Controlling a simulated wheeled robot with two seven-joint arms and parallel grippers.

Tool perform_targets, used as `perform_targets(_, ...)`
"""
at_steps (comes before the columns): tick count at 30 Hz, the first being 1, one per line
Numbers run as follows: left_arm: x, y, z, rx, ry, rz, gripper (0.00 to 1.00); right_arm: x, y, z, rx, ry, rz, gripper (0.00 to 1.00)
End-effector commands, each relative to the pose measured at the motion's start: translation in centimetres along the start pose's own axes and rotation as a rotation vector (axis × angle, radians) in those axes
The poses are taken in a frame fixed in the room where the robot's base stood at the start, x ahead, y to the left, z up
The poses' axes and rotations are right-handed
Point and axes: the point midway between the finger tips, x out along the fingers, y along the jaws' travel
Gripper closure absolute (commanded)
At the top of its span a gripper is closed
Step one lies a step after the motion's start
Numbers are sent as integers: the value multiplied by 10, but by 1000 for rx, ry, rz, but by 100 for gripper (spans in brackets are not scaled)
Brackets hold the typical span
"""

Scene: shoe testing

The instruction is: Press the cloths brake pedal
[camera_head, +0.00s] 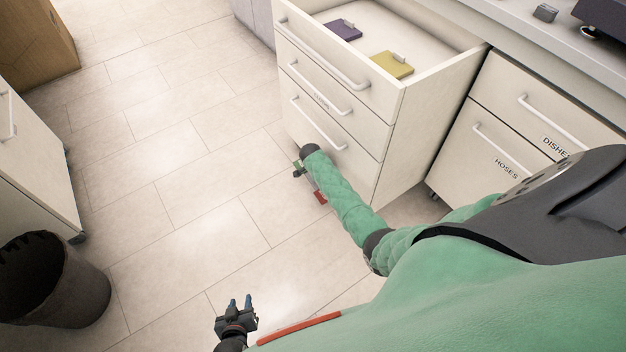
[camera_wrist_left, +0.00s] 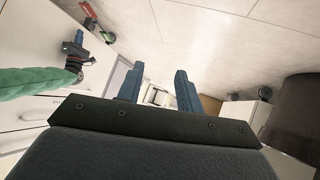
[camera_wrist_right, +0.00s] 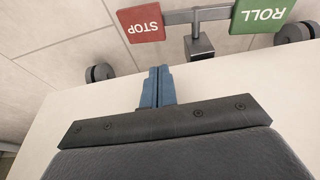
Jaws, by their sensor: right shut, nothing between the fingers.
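A red STOP pedal (camera_wrist_right: 140,22) and a green ROLL pedal (camera_wrist_right: 263,14) sit on one metal bar near the floor in the right wrist view. In the head view the red pedal (camera_head: 320,197) and green pedal (camera_head: 298,169) show at the foot of a white drawer cabinet (camera_head: 376,175), whose small label is unreadable. My right gripper (camera_wrist_right: 157,70) is shut and empty, its tips just short of the red pedal in the picture, with no contact visible. Its fingers are hidden in the head view. My left gripper (camera_head: 240,302) is open and empty, away from the pedals.
The cabinet's top drawer is open, holding a purple item (camera_head: 344,30) and a yellow item (camera_head: 392,65). A cabinet labelled HOSES and DISHES (camera_head: 500,130) stands right. A dark bin (camera_head: 85,290) stands at lower left. The tiled floor between is clear.

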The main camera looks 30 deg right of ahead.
Motion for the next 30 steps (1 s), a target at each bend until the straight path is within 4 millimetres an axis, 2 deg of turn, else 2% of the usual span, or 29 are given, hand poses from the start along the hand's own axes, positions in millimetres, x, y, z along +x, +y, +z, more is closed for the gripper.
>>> perform_targets(21, -4, -2, 47, -17, -135, -3, 64, -4, 0, -1, 0, 0, 0, 100)
perform_targets(30, -4, -3, 53, -19, -152, -3, 64, -4, 0, -1, 0, 0, 0, 100)
